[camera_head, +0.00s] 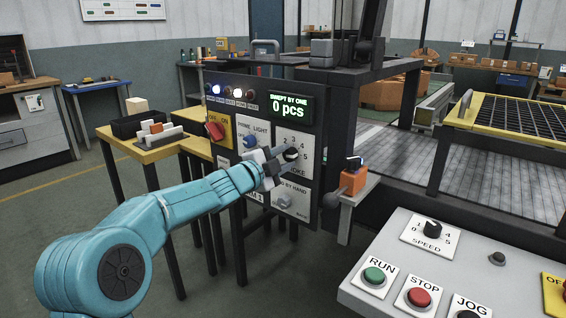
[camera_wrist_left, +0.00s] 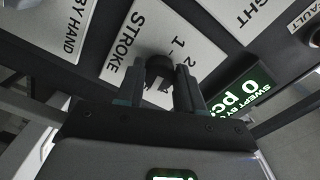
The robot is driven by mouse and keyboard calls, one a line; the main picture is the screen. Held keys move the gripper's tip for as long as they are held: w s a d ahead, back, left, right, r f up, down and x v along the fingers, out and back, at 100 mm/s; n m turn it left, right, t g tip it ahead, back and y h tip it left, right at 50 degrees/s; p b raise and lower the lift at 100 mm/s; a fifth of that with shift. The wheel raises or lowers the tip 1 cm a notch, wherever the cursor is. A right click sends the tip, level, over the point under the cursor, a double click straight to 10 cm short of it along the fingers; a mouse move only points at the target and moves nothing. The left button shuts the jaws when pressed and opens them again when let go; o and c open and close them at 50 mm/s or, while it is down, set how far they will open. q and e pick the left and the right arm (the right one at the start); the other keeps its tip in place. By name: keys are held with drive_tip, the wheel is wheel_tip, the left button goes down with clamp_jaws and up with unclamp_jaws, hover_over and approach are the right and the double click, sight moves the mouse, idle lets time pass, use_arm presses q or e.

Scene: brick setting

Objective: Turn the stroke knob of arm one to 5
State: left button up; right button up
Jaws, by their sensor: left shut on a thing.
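The stroke knob (camera_head: 291,154) is a round black knob on a white plate marked STROKE with numbers around it, on the dark upright control panel (camera_head: 222,98). My left gripper (camera_head: 279,160) is at this plate, its fingers shut on the knob. In the left wrist view the knob (camera_wrist_left: 158,68) sits between the two fingers (camera_wrist_left: 160,92). The fingers and the angle hide its pointer, so I cannot tell which number it points at. The green display (camera_head: 290,107) reads "SWEPT BY ONE 0 pcs". My right gripper is not in view.
A SPEED knob (camera_head: 432,228) is on the front desk.

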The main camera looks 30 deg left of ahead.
use_arm(q)
drive_tip(key=shift+m, duration=0.8)
drive_tip(key=o, duration=1)
drive_tip(key=shift+o, duration=0.2)
drive_tip(key=s+a, duration=0.1)
drive_tip(key=s, duration=1.5)
drive_tip(key=shift+s+a, duration=0.15)
drive_tip(key=shift+r, duration=0.1)
